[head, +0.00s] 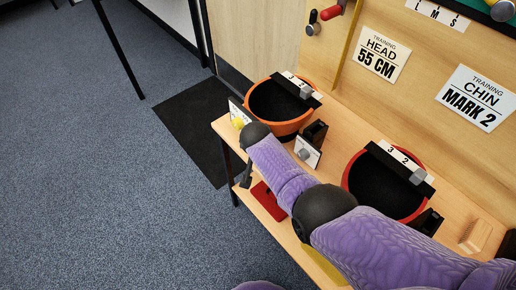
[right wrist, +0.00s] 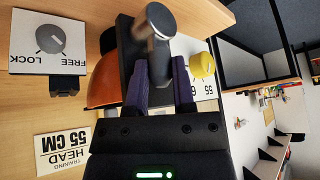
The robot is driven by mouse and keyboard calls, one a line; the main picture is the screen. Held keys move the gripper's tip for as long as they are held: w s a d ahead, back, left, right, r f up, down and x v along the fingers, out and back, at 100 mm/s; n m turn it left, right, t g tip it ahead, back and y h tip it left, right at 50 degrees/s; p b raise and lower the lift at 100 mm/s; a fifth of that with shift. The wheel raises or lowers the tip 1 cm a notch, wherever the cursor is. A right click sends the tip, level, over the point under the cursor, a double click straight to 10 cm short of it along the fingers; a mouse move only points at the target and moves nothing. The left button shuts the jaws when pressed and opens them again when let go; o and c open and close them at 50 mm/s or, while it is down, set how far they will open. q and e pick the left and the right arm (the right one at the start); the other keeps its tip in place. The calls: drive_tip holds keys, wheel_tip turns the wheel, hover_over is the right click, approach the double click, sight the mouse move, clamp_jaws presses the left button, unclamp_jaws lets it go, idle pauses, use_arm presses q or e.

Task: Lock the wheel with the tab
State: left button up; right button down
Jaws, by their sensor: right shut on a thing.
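In the right wrist view, my right gripper (right wrist: 160,82) is shut on a dark handle with a rounded grey metal end (right wrist: 160,20). A yellow knob (right wrist: 202,64) sits beside the fingers, in front of a white number plate; it also shows in the head view (head: 238,123). A grey lock tab (right wrist: 50,39) sits on a white plate lettered LOCK and FREE, upside down in the wrist view, apart from the gripper. It shows small in the head view (head: 304,154). Its exact setting is unclear. My left gripper is out of view.
An orange bowl (head: 270,131) and a red-rimmed bowl (head: 350,177), both with dark insides and number scales, stand on the wooden bench (head: 228,126). A red plate (head: 268,202) is near the front edge. A sign reading HEAD 55 CM (head: 382,55) is on the back panel.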

drive_tip(key=shift+w+a+g+h+b, duration=0.25)
drive_tip(key=shift+g+h+b, duration=0.2)
drive_tip(key=shift+b, duration=0.2)
drive_tip(key=shift+r, duration=0.1)
drive_tip(key=shift+c, duration=2.3)
unclamp_jaws()
drive_tip(key=shift+w, duration=0.1)
